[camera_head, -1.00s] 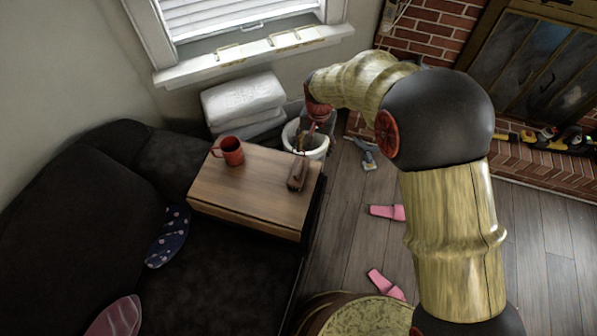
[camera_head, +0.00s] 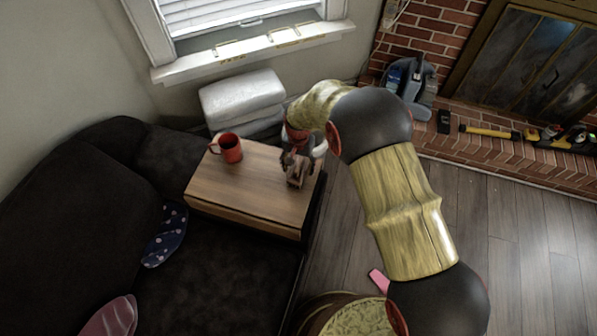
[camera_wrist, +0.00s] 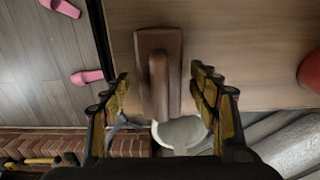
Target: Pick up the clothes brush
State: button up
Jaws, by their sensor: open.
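The clothes brush (camera_wrist: 158,75) is a brown wooden block with a raised handle. It lies on a wooden side table (camera_head: 240,190), close to the table's right edge. In the head view the brush (camera_head: 294,180) is partly hidden by my gripper (camera_head: 296,163), which hangs over it. In the wrist view my gripper (camera_wrist: 165,100) is open, with one finger on each side of the brush. A visible gap separates the brush from both fingers. I cannot tell the exact height of the fingertips above the table.
A red mug (camera_head: 230,148) stands on the same table, left of the brush. A white bucket (camera_wrist: 180,133) is beyond the table's edge. A dark sofa (camera_head: 110,200) is left of the table. Pink slippers (camera_wrist: 88,77) lie on the floor.

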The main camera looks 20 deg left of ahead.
jog(key=shift+f, duration=0.45)
jog(key=shift+r, duration=0.1)
jog(key=shift+c, duration=1)
jog(key=c, duration=1.1)
